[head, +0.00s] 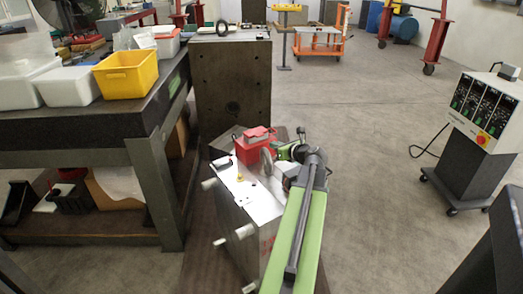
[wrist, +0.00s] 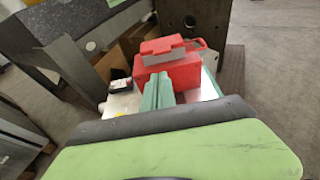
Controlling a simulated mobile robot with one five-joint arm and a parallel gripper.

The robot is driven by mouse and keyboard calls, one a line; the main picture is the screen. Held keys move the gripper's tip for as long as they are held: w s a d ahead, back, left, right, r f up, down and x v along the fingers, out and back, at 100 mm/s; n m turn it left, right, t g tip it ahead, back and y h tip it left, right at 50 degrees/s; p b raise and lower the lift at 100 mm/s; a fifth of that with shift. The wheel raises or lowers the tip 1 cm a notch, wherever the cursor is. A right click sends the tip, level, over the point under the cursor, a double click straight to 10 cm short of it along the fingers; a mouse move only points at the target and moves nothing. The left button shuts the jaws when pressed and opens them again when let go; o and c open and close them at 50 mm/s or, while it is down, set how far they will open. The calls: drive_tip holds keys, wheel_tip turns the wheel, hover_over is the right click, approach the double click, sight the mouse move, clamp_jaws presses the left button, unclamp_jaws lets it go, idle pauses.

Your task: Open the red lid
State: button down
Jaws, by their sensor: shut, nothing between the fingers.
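A small red box (head: 252,152) stands on the metal mould base (head: 250,204). Its red lid (head: 258,133) lies over the top; I cannot tell whether it is fully seated. In the wrist view the box (wrist: 180,75) is straight ahead, with the lid (wrist: 163,46) above a grey band. A red loop shows at the box's right side. My gripper (wrist: 157,80) is shut and empty, its green fingers pointing at the box front and covering part of it. I cannot tell whether they touch it. In the head view my green arm reaches in from the lower right.
A workbench (head: 90,128) with a yellow bin (head: 127,74) and white bins stands at the left. A tall dark block (head: 232,80) is behind the mould base. A control cabinet (head: 475,120) stands at the right. The floor between is free.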

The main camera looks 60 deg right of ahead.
drive_tip(key=b, duration=0.3)
approach(256, 132)
drive_tip(key=w+f, duration=0.2)
drive_tip(key=f, duration=0.1)
drive_tip(key=w+f, duration=0.1)
drive_tip(key=shift+w+d+f, duration=0.15)
drive_tip(key=shift+d+f, duration=0.15)
drive_tip(key=shift+f, duration=0.1)
